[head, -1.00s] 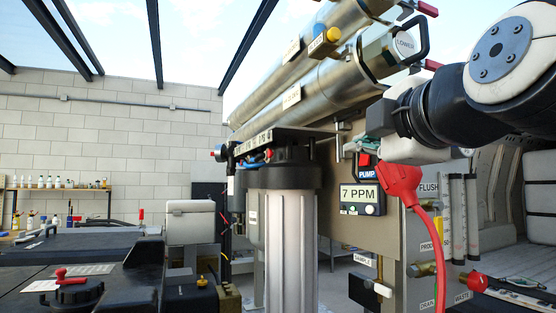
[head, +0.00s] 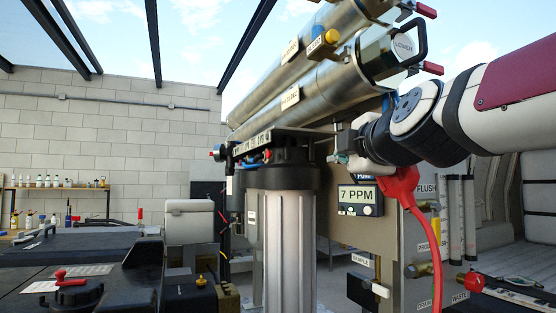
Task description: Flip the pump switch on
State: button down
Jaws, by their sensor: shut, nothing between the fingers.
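The pump panel shows a "7 PPM" display (head: 358,195). Just above it, only the lower edge of the blue PUMP label (head: 365,176) shows. The red pump switch above that label is hidden behind my wrist and gripper, so its position cannot be read. My gripper (head: 338,158) is at the panel's upper left, in front of the switch area. Its fingers look small and closed, with nothing seen between them. Whether it touches the switch cannot be told.
Steel membrane tubes (head: 300,85) slope above my arm. A grey filter housing (head: 287,245) stands left of the panel. Flow meters (head: 462,215) are at right.

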jog(key=shift+w+d+f+b, duration=0.1)
jog(key=shift+w+d+b, duration=0.15)
jog(key=shift+d, duration=0.4)
jog(key=shift+w+d+f+b, duration=0.1)
jog(key=shift+w+d, duration=0.1)
jog(key=shift+d, duration=0.45)
jog(key=shift+d+f+b, duration=0.1)
jog(key=shift+d+b, duration=0.05)
jog(key=shift+b, duration=0.35)
